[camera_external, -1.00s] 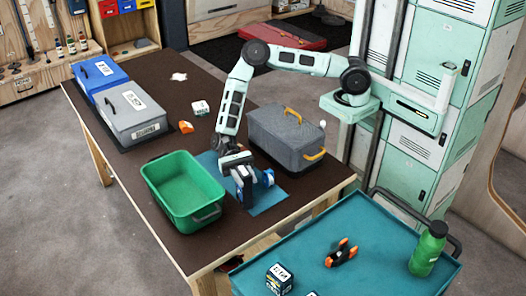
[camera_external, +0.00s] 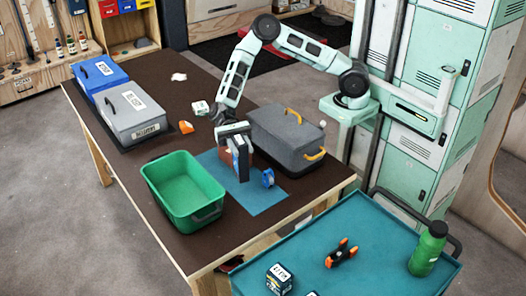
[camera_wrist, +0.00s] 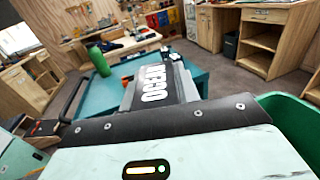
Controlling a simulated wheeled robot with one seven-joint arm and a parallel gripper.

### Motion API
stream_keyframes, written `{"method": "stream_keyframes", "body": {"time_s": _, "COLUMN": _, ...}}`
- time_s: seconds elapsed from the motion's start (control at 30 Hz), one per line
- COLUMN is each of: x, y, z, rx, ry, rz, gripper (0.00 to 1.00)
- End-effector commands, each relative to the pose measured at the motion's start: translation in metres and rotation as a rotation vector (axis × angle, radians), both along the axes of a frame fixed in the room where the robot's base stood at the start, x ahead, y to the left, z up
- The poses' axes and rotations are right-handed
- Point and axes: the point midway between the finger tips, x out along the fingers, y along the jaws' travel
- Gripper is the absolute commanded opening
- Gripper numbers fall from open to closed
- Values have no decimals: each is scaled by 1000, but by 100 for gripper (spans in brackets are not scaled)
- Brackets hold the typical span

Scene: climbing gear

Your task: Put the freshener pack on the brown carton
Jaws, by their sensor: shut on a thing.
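My gripper (camera_external: 236,146) points down over the blue mat on the dark table. It is shut on a dark, flat pack with white lettering, which I take as the freshener pack (camera_external: 240,160). In the wrist view the pack's lettered face (camera_wrist: 155,84) shows beyond the gripper's black edge; the fingertips are hidden there. A small reddish-brown patch (camera_external: 225,154) shows just left of the pack, perhaps the brown carton, mostly hidden by the gripper. I cannot tell whether the two touch.
A green bin (camera_external: 150,178) stands left of the gripper and a grey case with orange clasps (camera_external: 285,135) right of it. A blue roll (camera_external: 267,178) lies on the mat (camera_external: 242,194). A teal cart (camera_external: 310,262) stands in front.

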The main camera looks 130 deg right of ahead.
Motion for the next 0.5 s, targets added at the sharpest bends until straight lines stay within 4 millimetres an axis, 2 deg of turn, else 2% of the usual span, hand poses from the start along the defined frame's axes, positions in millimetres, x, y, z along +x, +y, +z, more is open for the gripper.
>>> {"method": "stream_keyframes", "body": {"time_s": 0.03, "x": -4, "y": -18, "z": 7, "rx": -2, "ry": -2, "rz": -39, "gripper": 0}}
{"method": "stream_keyframes", "body": {"time_s": 0.3, "x": -44, "y": -120, "z": 44, "rx": 0, "ry": -6, "rz": -295, "gripper": 0}}
{"method": "stream_keyframes", "body": {"time_s": 0.4, "x": -61, "y": -148, "z": 53, "rx": -1, "ry": -5, "rz": -381, "gripper": 0}}
{"method": "stream_keyframes", "body": {"time_s": 0.5, "x": -74, "y": -167, "z": 60, "rx": -2, "ry": -2, "rz": -444, "gripper": 0}}
